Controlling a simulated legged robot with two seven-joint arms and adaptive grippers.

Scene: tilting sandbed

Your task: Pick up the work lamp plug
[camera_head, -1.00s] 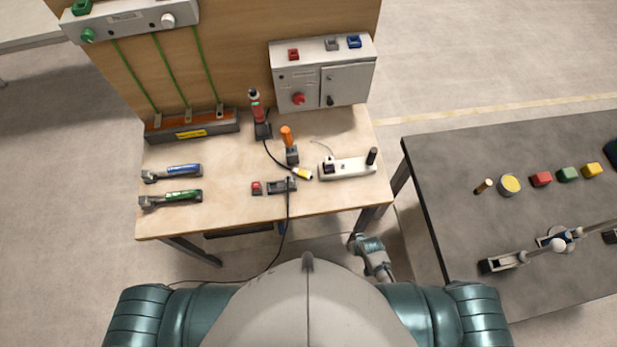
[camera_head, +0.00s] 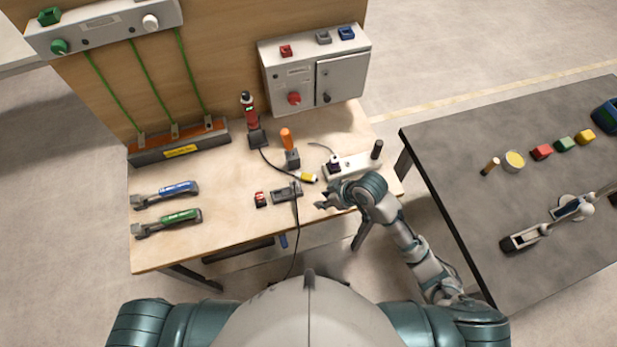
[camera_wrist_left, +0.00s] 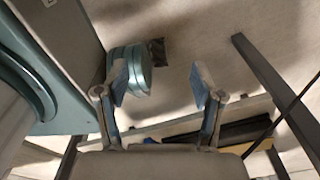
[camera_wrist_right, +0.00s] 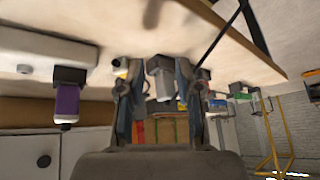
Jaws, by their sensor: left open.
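The work lamp plug (camera_head: 308,177), yellow with a pale end, lies on the workbench at the end of a black cable from the red-and-black lamp (camera_head: 249,108). My right gripper (camera_head: 321,203) is just in front of the plug, apart from it, low near the bench front. In the right wrist view the same gripper (camera_wrist_right: 155,82) is open, with no object clearly held. A yellow bit beside its left finger seems to be the plug (camera_wrist_right: 121,68), partly hidden. My left gripper (camera_wrist_left: 158,88) is open and empty in its wrist view, below the bench area; the head view does not show it.
A white power strip (camera_head: 365,165) with a dark purple plug (camera_head: 333,162) lies right of the plug. An orange-handled tool (camera_head: 287,140) stands behind it. A grey clamp block (camera_head: 286,192) and red button (camera_head: 261,199) are left.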

